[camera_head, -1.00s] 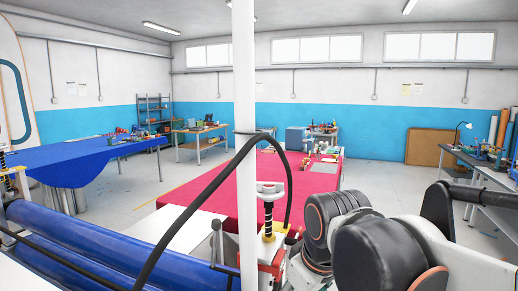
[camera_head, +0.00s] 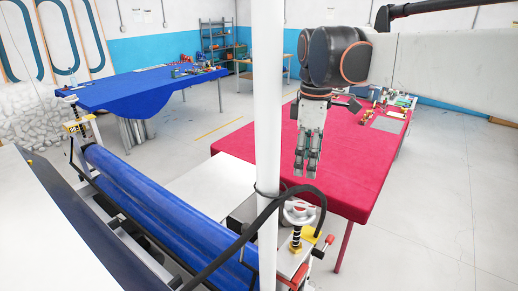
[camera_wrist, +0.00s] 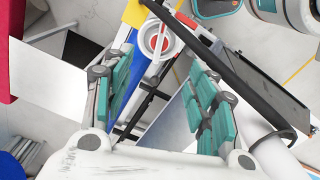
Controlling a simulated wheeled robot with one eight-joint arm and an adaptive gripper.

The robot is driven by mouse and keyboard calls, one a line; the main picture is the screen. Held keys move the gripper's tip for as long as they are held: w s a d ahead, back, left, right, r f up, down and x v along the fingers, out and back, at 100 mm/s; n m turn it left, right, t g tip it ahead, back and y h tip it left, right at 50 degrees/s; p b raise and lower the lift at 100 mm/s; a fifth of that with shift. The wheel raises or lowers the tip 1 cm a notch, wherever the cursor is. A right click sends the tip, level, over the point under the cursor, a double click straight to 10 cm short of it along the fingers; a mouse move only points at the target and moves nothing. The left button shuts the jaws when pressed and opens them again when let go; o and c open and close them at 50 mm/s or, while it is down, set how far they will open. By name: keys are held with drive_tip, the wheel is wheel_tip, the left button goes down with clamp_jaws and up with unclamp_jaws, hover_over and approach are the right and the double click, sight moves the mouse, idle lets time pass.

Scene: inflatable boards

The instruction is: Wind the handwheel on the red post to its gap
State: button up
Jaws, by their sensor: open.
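The handwheel (camera_head: 300,211) is a pale wheel with red in it, on top of a screw with a dark spring at the near right end of the blue rollers. Red post parts (camera_head: 300,276) show below it. In the wrist view the handwheel (camera_wrist: 156,43) is a white ring with a red middle, beyond and between the fingertips. My gripper (camera_head: 306,172) points down above the handwheel, apart from it. Its teal-padded fingers (camera_wrist: 160,65) are open and empty. I cannot make out the gap; a black hose partly covers the area.
A white pole (camera_head: 267,100) stands left of the handwheel. A black hose (camera_head: 225,255) loops around the pole and past the wheel. A red-covered table (camera_head: 350,180) lies behind.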

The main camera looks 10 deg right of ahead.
sight(302, 205)
wheel_tip(302, 205, down, 13)
drive_tip(key=shift+w+f+p, duration=0.1)
drive_tip(key=shift+f+p, duration=0.05)
drive_tip(key=shift+p, duration=0.85)
drive_tip(key=c, duration=1)
